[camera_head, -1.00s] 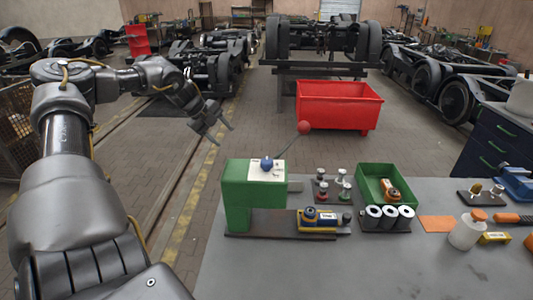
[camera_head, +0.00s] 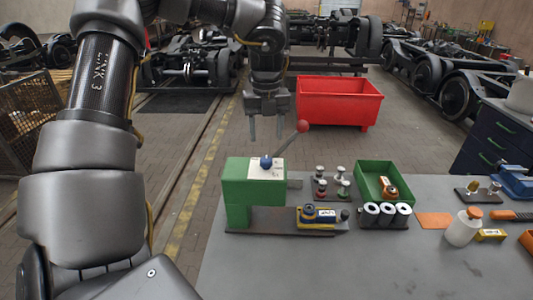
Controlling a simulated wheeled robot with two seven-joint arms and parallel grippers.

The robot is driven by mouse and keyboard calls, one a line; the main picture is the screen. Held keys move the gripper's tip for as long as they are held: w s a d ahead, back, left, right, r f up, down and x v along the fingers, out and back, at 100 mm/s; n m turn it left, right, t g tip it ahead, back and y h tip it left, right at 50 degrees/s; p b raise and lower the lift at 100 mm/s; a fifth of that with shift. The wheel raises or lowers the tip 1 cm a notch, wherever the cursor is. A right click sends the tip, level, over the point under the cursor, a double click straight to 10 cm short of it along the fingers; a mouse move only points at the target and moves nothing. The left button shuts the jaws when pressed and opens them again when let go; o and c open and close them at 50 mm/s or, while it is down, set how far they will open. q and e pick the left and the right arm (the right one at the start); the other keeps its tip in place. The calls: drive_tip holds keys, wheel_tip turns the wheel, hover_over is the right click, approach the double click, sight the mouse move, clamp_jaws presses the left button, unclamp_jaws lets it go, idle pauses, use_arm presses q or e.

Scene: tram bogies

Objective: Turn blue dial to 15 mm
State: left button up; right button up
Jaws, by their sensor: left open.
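The blue dial (camera_head: 266,162) is a small round knob on a white plate (camera_head: 279,173) on top of the green press-like device (camera_head: 237,190). My left gripper (camera_head: 266,139) is open and empty, pointing down, with its two fingers apart. In the picture it shows just above the dial, and it does not touch it. The scale marks on the white plate are too small to read. My right gripper is not in view.
A lever with a red ball (camera_head: 303,126) rises beside the dial on the right. On the grey table (camera_head: 330,265) stand a green tray (camera_head: 373,170), several metal rolls (camera_head: 387,210) and a yellow-blue device (camera_head: 318,214). A red bin (camera_head: 340,103) stands behind.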

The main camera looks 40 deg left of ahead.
sight(266, 159)
use_arm(q)
wheel_tip(266, 159, down, 7)
drive_tip(key=shift+a+p, duration=0.1)
drive_tip(key=shift+p, duration=1.05)
drive_tip(key=shift+f, duration=0.5)
